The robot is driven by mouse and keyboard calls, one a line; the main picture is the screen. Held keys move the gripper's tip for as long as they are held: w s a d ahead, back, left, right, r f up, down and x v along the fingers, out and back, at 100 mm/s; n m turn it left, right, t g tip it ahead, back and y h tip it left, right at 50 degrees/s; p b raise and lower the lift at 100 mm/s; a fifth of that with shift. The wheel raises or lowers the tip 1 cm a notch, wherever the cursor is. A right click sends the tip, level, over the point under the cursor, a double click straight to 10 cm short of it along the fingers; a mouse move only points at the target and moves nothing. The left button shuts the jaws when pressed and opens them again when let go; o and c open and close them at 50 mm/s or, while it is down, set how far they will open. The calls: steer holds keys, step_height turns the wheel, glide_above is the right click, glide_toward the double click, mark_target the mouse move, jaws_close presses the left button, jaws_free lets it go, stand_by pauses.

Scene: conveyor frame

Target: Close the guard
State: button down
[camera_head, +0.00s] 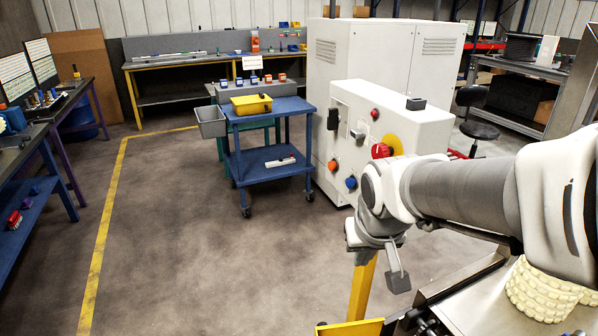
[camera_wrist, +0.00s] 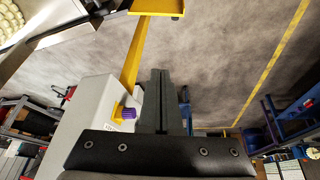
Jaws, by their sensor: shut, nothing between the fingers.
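My gripper (camera_head: 397,279) hangs below the wrist near the middle right of the head view. Its two dark fingers (camera_wrist: 162,78) are together and empty in the wrist view. A yellow post (camera_head: 362,290) stands behind and left of the gripper; a yellow bar (camera_wrist: 134,55) with a flat yellow plate (camera_wrist: 157,7) shows beyond the fingertips in the wrist view. A yellow piece (camera_head: 350,328) is cut by the bottom edge of the head view. I cannot tell for certain which part is the guard, nor its position. The gripper appears apart from the yellow parts.
A white control panel (camera_head: 397,117) with knobs stands behind the arm. A purple knob (camera_wrist: 128,112) sits on a yellow plate in the wrist view. A metal conveyor frame (camera_head: 480,303) is at lower right. A blue cart (camera_head: 270,158) stands behind; the floor at left is clear.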

steer(key=w+a+f+b, duration=0.2)
steer(key=w+f+b, duration=0.1)
steer(key=f, duration=0.8)
steer(key=w+a+f+b, duration=0.1)
steer(key=w+f+b, duration=0.2)
steer(key=f, duration=0.8)
steer(key=w+a+f+g+b, duration=0.1)
steer(key=w+f+b, duration=0.3)
steer(key=f, duration=0.8)
steer(key=shift+a+n+y+b, duration=0.35)
steer(key=shift+a+n+y, duration=0.05)
steer(key=shift+a, duration=0.4)
